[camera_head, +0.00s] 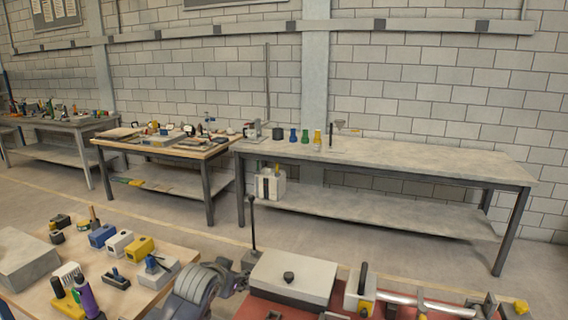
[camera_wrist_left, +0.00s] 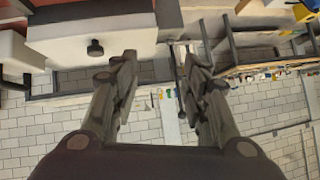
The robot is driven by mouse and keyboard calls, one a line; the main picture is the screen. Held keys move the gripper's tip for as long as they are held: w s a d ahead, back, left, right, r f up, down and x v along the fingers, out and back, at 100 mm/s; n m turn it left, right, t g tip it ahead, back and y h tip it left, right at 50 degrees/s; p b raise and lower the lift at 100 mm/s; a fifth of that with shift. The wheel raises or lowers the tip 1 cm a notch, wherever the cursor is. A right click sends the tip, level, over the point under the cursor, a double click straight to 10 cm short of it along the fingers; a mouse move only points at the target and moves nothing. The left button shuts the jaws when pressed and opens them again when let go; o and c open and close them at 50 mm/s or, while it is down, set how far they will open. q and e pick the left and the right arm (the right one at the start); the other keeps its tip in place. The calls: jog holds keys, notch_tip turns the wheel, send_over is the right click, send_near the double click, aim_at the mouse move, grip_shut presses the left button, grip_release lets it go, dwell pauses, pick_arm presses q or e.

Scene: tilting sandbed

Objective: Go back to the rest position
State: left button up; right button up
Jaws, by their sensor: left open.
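My left gripper (camera_wrist_left: 158,60) is open and empty in the left wrist view, its two dark fingers spread apart. In the head view the grey joint and dark fingers of my left gripper (camera_head: 234,277) show low in the middle, just left of a pale box with a black knob (camera_head: 290,262). That box also shows in the left wrist view (camera_wrist_left: 70,38), to the left of the fingers. No contact can be made out. My right gripper is in neither view.
A red bed (camera_head: 262,306) with a metal rod (camera_head: 430,304) fills the lower right. A thin upright black lever (camera_head: 252,222) stands behind my left gripper. A wooden table (camera_head: 188,250) with several blocks and bottles is at left. Farther back stands a long workbench (camera_head: 440,166); open floor lies between.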

pick_arm(q)
jog(key=s+f+g, duration=0.2)
jog(key=s+f, duration=0.7)
jog(key=s, duration=0.2)
jog(key=s+a+f+n+g, duration=0.1)
jog(key=s+a+f+g, duration=0.1)
jog(key=s, duration=0.9)
jog(key=s+a+f+n+g+y, duration=0.1)
jog(key=s+a+f, duration=0.2)
jog(key=s, duration=0.8)
jog(key=s+a+f+g, duration=0.2)
jog(key=s, duration=0.9)
notch_tip(320, 180, down, 30)
jog(key=s+g+b, duration=0.1)
jog(key=s+b, duration=0.1)
jog(key=b, duration=0.1)
jog(key=s+a+f+g+b, duration=0.1)
jog(key=s+a+f, duration=0.2)
jog(key=s+f, duration=1.3)
jog(key=shift+f+b, duration=0.4)
jog(key=shift+f, duration=0.15)
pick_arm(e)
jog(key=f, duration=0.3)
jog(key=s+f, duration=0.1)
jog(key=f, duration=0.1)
pick_arm(q)
jog(key=shift+s, duration=0.1)
jog(key=shift+c, duration=0.2)
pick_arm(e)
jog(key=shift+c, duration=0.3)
